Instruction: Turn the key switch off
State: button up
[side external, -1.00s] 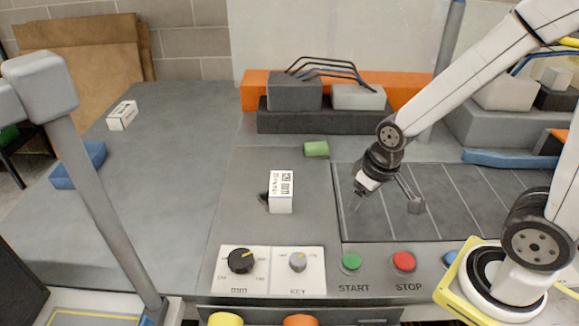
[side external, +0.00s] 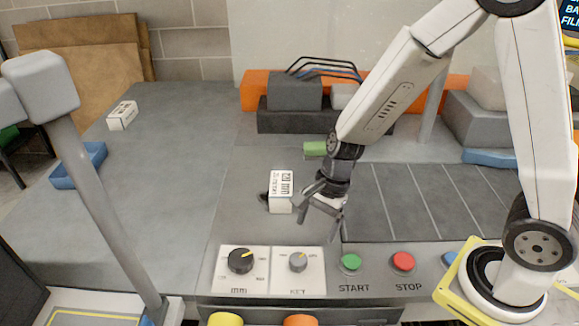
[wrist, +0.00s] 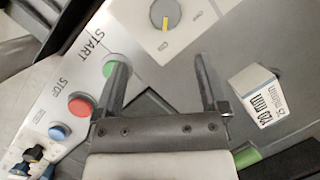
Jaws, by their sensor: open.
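The key switch (side external: 298,263) is a small grey knob on a white plate marked KEY, at the front of the console. Its yellow mark points up and to the right in the side view. In the wrist view the grey knob (wrist: 165,14) is at the top edge, with its yellow line visible. My gripper (side external: 322,212) is open and empty, above and behind the key switch, apart from it. In the wrist view my two fingers (wrist: 161,64) are spread, and the knob lies beyond their tips.
A larger black dial (side external: 240,261) sits left of the key switch. A green START button (side external: 350,262) and a red STOP button (side external: 402,261) sit to its right. A white labelled box (side external: 281,196) stands behind, close to my gripper. A green block (side external: 315,149) lies farther back.

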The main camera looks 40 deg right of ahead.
aim_at(299, 257)
jog(key=shift+w+a+f+m+y, duration=0.2)
jog(key=shift+a+m, duration=0.15)
jog(key=shift+m, duration=0.15)
jog(key=shift+w+a+f+m+y, duration=0.15)
jog(key=shift+a+m, duration=0.15)
jog(key=shift+m, duration=0.2)
jog(key=shift+x, duration=3.9)
jog(key=shift+d, duration=0.1)
grip_shut()
